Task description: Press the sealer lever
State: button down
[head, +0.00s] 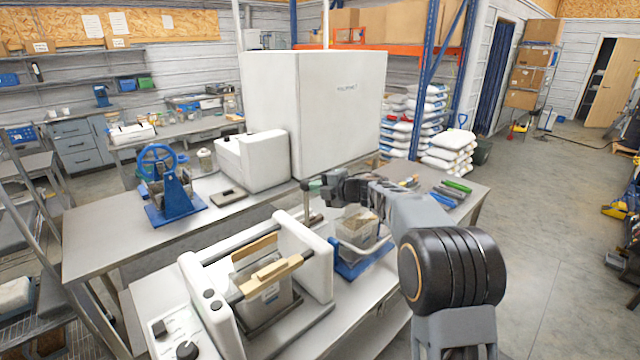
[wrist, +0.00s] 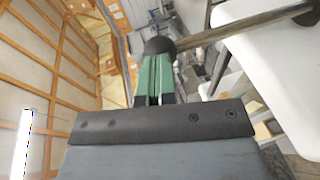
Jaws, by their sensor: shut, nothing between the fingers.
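The sealer (head: 318,245) stands on the front bench, with two white end housings, dark rails and a wooden bar between them. Its lever (head: 306,203) is a thin metal rod rising near the top of the right housing, with a dark knob at its end. In the wrist view the lever's rod (wrist: 245,27) runs in from the right to the round black knob (wrist: 158,46). My gripper (head: 314,186), with green fingers, is shut and empty beside the knob. In the wrist view my fingertips (wrist: 157,58) overlap the knob; I cannot tell whether they touch.
A bag (head: 268,292) sits between the sealer's housings. A clear container in a blue-based stand (head: 350,268) is right of the sealer. A large white box-shaped machine (head: 315,110) stands behind my gripper. A blue hand-wheel device (head: 172,200) is on the left bench. Open floor lies right.

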jog(key=shift+a+r, duration=0.15)
jog(key=f+b+v, duration=0.1)
jog(key=b+v, duration=0.1)
jog(key=v, duration=1.2)
jog(key=shift+d, duration=0.2)
